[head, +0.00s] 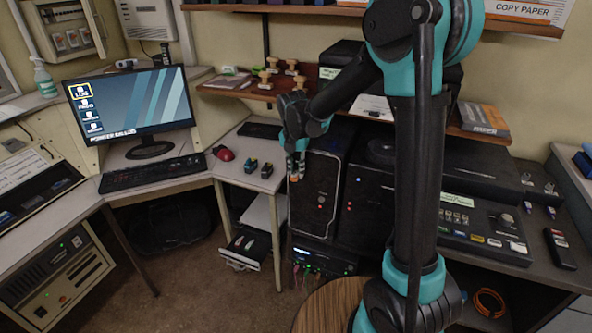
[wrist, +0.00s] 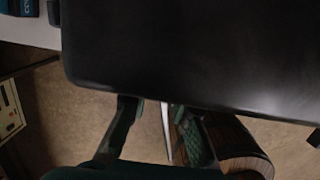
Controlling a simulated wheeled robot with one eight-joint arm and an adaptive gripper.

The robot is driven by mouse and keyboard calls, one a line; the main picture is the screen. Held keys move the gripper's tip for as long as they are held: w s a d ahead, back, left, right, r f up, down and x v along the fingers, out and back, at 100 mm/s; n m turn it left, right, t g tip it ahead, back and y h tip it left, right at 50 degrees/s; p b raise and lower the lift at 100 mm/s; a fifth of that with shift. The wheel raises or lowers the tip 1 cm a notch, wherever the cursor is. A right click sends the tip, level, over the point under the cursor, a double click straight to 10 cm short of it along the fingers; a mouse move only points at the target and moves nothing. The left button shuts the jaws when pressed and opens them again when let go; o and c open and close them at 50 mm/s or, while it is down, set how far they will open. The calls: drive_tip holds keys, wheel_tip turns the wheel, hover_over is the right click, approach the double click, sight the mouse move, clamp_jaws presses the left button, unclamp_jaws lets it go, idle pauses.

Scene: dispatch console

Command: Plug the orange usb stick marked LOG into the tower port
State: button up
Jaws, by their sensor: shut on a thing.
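My gripper (head: 296,166) is in front of the black computer tower (head: 316,200), at the upper left of its front face. It points down and is shut on a small orange thing, the orange usb stick (head: 294,178), whose marking is too small to read. The stick is close to the tower's front; I cannot tell whether it touches or is in a port. The stick is hidden there, and the port cannot be made out in either view.
Two dark blue-topped sticks (head: 259,168) stand on the desk left of the tower, near a red mouse (head: 224,154). A monitor (head: 134,103) lists several icons, the top one outlined in yellow. A shelf with stamps (head: 282,72) hangs above the gripper.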

drive_tip(key=shift+w, duration=0.15)
drive_tip(key=o, duration=0.9)
drive_tip(key=shift+r, duration=0.15)
drive_tip(key=r, duration=0.4)
drive_tip(key=s+r, duration=0.1)
drive_tip(key=r, duration=0.6)
drive_tip(key=shift+s+a+r, duration=0.2)
drive_tip(key=shift+r, duration=0.15)
